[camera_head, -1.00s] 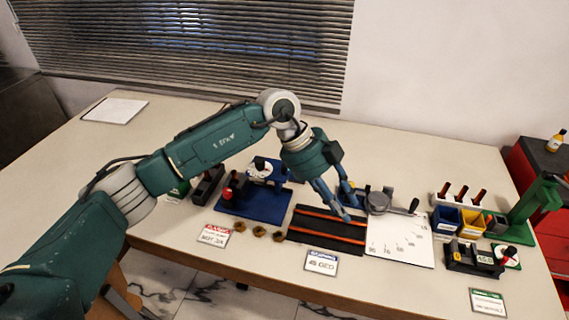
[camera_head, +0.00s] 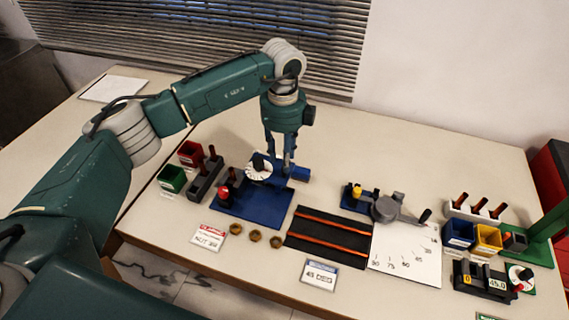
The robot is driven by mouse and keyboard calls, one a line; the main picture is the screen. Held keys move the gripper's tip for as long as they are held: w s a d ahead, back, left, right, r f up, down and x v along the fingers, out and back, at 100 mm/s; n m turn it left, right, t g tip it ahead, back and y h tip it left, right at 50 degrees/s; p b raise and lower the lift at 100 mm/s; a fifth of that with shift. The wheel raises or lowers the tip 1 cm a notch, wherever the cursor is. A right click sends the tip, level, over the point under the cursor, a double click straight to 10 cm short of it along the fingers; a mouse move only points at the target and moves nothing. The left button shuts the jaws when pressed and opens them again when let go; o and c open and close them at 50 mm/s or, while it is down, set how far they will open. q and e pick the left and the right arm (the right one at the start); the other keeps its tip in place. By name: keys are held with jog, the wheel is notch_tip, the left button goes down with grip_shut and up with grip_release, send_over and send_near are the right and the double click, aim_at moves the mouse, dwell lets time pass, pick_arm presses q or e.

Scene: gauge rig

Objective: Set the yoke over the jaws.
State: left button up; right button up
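My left gripper (camera_head: 279,160) points down over the back of a blue fixture (camera_head: 245,208) on the table. Its two fingers look apart, with nothing clearly held between them. The fixture carries a white dial (camera_head: 259,171) with a black knob, a red knob (camera_head: 223,193) at its left, and a blue block (camera_head: 299,173) at its back right, just beside the fingertips. The fingers partly hide the middle of the fixture; contact cannot be told. I cannot clearly single out the yoke or the jaws. My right gripper is out of view.
Several brass nuts (camera_head: 255,236) lie in front of the fixture. A black mat with orange strips (camera_head: 328,237), a grey cranked device (camera_head: 388,208) and a white scale plate (camera_head: 405,255) stand right of it. Red (camera_head: 189,153) and green (camera_head: 171,178) bins stand left.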

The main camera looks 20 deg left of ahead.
aim_at(270, 177)
pick_arm(q)
jog(key=f, duration=0.3)
jog(key=shift+w+f+p, duration=0.2)
jog(key=shift+p, duration=0.15)
notch_tip(270, 177, down, 2)
jog(key=shift+f, duration=0.15)
grip_shut()
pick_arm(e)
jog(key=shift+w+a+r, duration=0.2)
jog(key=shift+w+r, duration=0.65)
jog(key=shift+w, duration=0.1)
